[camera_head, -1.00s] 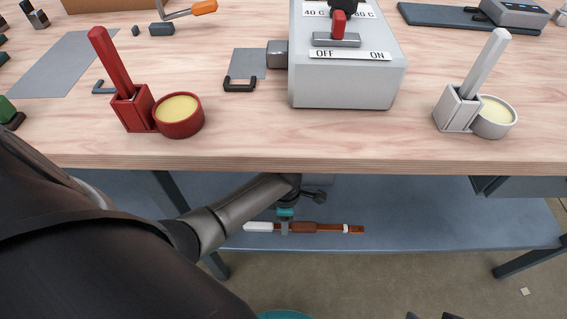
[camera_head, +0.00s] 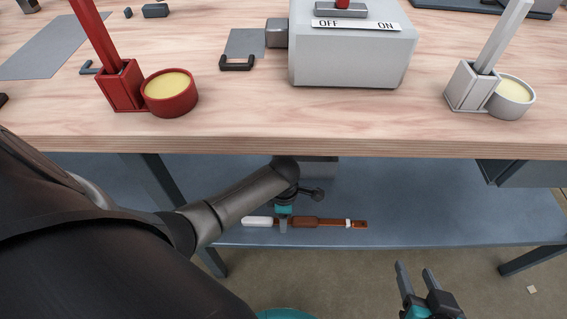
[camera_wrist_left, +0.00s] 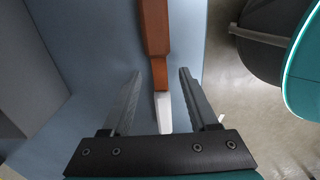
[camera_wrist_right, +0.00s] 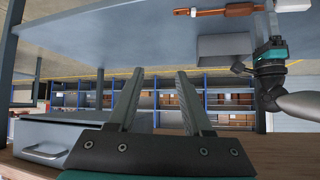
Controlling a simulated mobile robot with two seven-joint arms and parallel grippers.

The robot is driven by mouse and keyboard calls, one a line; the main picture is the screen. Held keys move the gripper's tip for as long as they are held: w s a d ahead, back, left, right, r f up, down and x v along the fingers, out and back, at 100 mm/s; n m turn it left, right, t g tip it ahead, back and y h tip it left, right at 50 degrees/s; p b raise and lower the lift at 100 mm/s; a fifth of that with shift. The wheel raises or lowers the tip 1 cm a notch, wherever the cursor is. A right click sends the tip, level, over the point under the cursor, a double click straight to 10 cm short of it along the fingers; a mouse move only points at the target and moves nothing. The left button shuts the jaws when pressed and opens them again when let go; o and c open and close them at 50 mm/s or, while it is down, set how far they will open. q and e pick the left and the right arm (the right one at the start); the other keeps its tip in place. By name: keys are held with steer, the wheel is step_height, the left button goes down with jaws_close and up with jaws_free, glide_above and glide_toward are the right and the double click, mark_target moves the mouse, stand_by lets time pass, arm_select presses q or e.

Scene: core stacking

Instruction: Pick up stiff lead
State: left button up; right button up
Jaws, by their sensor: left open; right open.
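The stiff lead (camera_head: 330,223) is a long thin piece, brown in the middle with a white end and an orange-brown end. It lies along the front of the lower shelf, under the table. My left gripper (camera_head: 284,222) reaches down to it near the white end. In the left wrist view the lead (camera_wrist_left: 155,35) runs between the two open fingers (camera_wrist_left: 160,75), with a gap on each side. My right gripper (camera_head: 414,268) is open and empty in front of the shelf, to the right. The lead also shows at the top of the right wrist view (camera_wrist_right: 238,9).
The blue-grey lower shelf (camera_head: 420,220) is clear to the right of the lead. The wooden tabletop (camera_head: 320,125) overhangs it. On top stand a grey switch box (camera_head: 350,62), a red holder with cup (camera_head: 170,98) and a white one (camera_head: 512,97).

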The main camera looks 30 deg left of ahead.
arm_select(q)
steer(key=shift+f+b, duration=0.35)
steer(key=shift+f, duration=0.4)
arm_select(e)
steer(key=shift+w+a+r+t+y, duration=0.2)
steer(key=shift+a+t+y, duration=0.15)
steer(key=shift+a+t, duration=0.25)
steer(key=shift+w+a+r+t+y, duration=0.2)
steer(key=shift+a+t+y, duration=0.15)
steer(key=shift+a+t, duration=0.25)
arm_select(q)
jaws_close()
